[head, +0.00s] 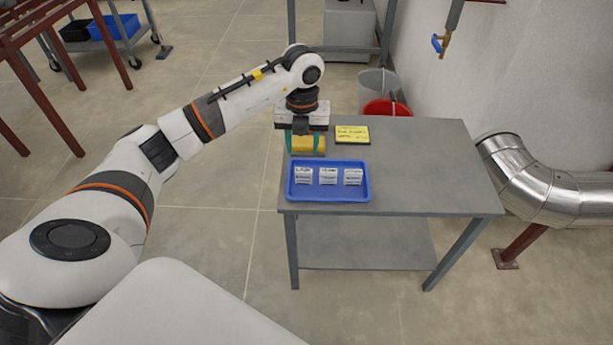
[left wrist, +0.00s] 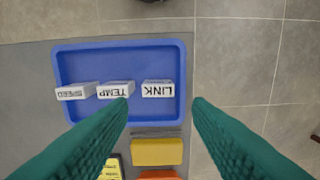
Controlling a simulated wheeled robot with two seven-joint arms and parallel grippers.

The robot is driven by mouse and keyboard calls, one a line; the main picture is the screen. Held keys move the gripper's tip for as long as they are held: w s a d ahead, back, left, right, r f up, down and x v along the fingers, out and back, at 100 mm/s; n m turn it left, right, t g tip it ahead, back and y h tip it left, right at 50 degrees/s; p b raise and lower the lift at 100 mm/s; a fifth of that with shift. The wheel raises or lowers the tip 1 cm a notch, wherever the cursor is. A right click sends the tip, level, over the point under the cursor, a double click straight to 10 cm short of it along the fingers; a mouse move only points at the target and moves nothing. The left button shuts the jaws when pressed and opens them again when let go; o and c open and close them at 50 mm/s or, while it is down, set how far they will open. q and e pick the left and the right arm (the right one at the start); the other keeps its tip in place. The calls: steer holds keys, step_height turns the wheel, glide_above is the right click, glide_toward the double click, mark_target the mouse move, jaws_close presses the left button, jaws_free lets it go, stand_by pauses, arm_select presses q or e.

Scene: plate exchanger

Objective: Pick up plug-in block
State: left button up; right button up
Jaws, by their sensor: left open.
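Three white plug-in blocks stand in a blue tray (head: 330,196) on the grey table, labelled LINK (left wrist: 157,89), TEMP (left wrist: 115,90) and SPEED (left wrist: 76,91). Nothing marks one of them out. My left gripper (head: 305,148) points down over the table's back left, just behind the tray. Its teal fingers (left wrist: 161,102) are apart and empty. In the left wrist view the LINK block shows between and beyond the fingertips. A yellow block (head: 309,143) shows below the gripper, beside the tray; I see no grip on it. My right gripper is out of view.
An orange block (left wrist: 158,174) lies next to the yellow one. A yellow note card (head: 352,134) lies to their right in the head view. The table's right half (head: 430,170) is clear. A silver pipe (head: 540,185) and a red bucket (head: 387,109) stand beyond the table.

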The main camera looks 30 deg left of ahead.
mark_target(304, 169)
arm_select(q)
step_height(304, 169, down, 5)
steer(key=shift+f+b, duration=0.1)
steer(key=shift+b, duration=0.3)
step_height(304, 169, down, 4)
steer(key=shift+w+f+b, duration=0.15)
steer(key=shift+f+b, duration=0.05)
steer(key=shift+b, duration=0.3)
steer(key=c, duration=0.6)
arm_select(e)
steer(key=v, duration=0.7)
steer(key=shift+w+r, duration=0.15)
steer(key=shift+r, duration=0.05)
arm_select(q)
steer(key=shift+r, duration=0.1)
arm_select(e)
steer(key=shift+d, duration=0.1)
arm_select(q)
steer(key=shift+r, duration=0.3)
step_height(304, 169, up, 9)
steer(key=shift+f+p, duration=0.2)
steer(key=shift+p, duration=0.8)
steer(key=shift+d+r, duration=0.1)
steer(key=shift+r, duration=0.3)
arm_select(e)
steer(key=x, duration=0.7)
